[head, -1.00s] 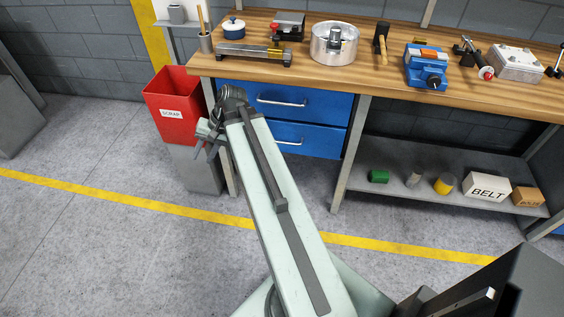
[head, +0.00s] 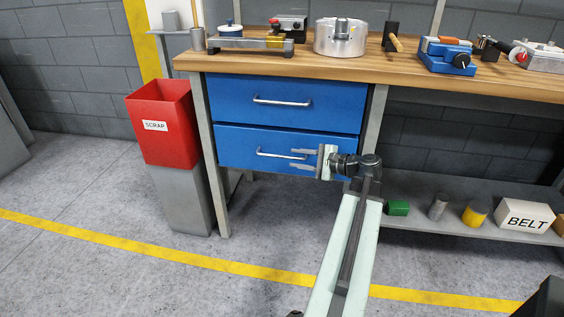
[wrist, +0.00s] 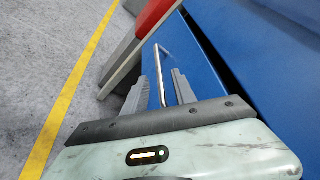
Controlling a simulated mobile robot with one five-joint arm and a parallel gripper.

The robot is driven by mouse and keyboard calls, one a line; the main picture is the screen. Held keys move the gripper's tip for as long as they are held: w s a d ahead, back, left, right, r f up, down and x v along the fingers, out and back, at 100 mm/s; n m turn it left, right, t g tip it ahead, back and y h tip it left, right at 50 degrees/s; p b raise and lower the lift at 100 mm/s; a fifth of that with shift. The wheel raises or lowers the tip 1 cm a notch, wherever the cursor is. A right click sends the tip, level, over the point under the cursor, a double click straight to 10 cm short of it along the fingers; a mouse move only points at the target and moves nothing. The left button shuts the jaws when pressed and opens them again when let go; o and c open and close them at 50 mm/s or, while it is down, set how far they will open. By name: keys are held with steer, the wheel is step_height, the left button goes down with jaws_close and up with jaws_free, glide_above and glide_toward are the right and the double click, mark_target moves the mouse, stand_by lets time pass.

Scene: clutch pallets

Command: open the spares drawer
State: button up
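Two blue drawers hang under the bench, both shut: the upper drawer (head: 320,92) and the lower drawer (head: 240,142), each with a silver bar handle. No label shows which is the spares drawer. My gripper (head: 292,158) is at the right end of the lower handle (head: 272,154), fingers pointing left along the drawer front. In the wrist view the handle (wrist: 157,62) runs between the two grey fingers of my gripper (wrist: 160,76), with gaps on both sides. The fingers are open and not closed on the bar. The upper handle (head: 282,102) is clear.
A red scrap bin (head: 163,125) stands left of the drawers. The wooden bench top (head: 240,62) carries several tools and parts. The floor before the drawers is free.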

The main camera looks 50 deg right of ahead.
mark_target(284, 157)
steer(key=b+x, duration=0.1)
steer(key=x, duration=0.5)
steer(key=shift+w+f, duration=0.15)
steer(key=shift+w, duration=0.2)
jaws_close()
steer(key=shift+a, duration=0.15)
stand_by(0.8)
